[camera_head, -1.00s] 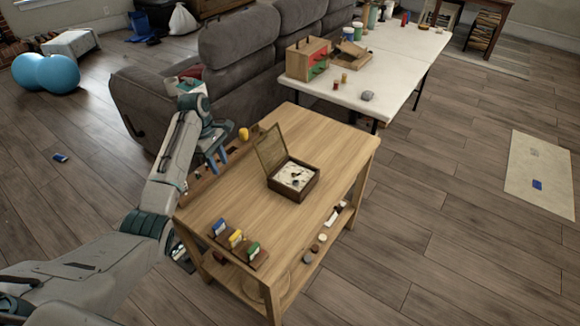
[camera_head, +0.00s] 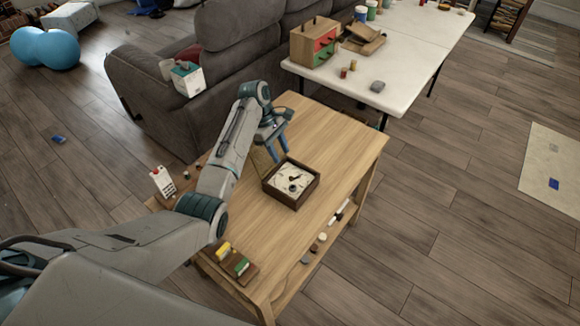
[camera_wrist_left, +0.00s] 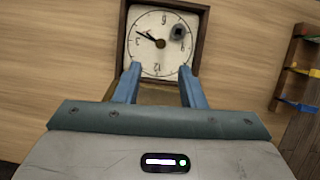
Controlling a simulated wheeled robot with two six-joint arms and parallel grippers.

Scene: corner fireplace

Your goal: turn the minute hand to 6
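The clock (camera_head: 291,184) is a cream face in a dark wooden box, lying face up on the wooden table (camera_head: 340,140); its raised lid is mostly behind my gripper. In the left wrist view the clock face (camera_wrist_left: 147,58) appears upside down, with 12 at the bottom and 6 at the top. A thin black hand points to the upper left from a brownish centre knob (camera_wrist_left: 160,44). A dark square knob (camera_wrist_left: 178,32) sits to the upper right of centre. My left gripper (camera_head: 278,155) is open and empty, its blue fingers (camera_wrist_left: 160,70) apart near the 12 side. My right gripper is not in view.
A wooden rack with coloured pieces (camera_head: 236,262) stands at the table's near end. A white and red box (camera_head: 162,181) stands at its left side. A grey sofa (camera_head: 225,75) and a white table (camera_head: 400,75) lie beyond. The table right of the clock is clear.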

